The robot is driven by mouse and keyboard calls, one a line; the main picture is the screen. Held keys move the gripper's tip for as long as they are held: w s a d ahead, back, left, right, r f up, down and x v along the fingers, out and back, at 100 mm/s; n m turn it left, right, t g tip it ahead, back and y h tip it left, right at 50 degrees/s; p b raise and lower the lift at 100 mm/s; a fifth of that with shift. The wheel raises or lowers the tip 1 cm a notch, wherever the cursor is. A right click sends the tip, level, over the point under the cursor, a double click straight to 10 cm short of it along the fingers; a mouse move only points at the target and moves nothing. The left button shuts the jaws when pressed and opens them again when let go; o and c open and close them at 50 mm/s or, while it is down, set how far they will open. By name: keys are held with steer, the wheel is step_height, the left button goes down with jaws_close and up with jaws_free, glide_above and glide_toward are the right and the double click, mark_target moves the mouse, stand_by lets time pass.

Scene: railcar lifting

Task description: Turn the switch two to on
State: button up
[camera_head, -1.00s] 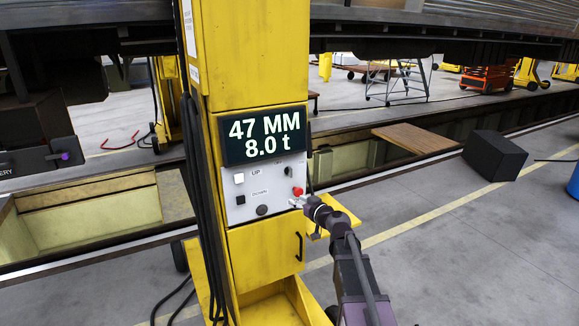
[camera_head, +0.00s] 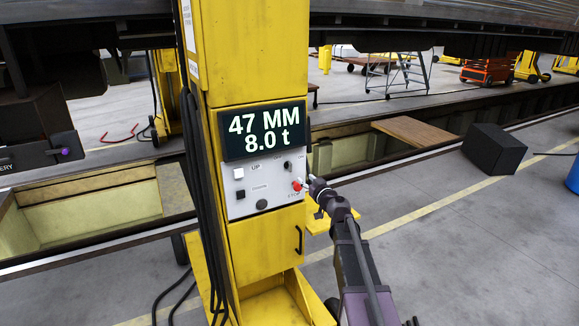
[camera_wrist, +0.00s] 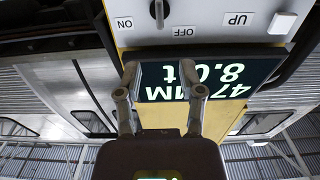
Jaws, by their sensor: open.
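The rotary switch (camera_head: 287,166) is a small black knob at the upper right of the grey control panel (camera_head: 236,202) on the yellow column. In the wrist view, which is upside down, the knob (camera_wrist: 159,10) sits at the top edge between the ON and OFF labels, partly cut off. My gripper (camera_head: 309,182) is at the right edge of the panel, beside the red stop button (camera_head: 297,186) and a little below the switch. In the wrist view its fingers (camera_wrist: 158,68) are apart, with nothing between them, pointing toward the knob.
The display (camera_head: 262,131) above the panel reads 47 MM and 8.0 t. A white UP button (camera_head: 238,174) and a black button (camera_head: 240,194) are on the panel's left. A yellow shelf (camera_head: 327,217) juts out below right.

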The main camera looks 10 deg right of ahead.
mark_target(291, 166)
steer(key=x, duration=1.2)
steer(key=shift+w+a, duration=0.1)
steer(key=shift+w, duration=0.25)
steer(key=shift+a, duration=0.1)
jaws_close()
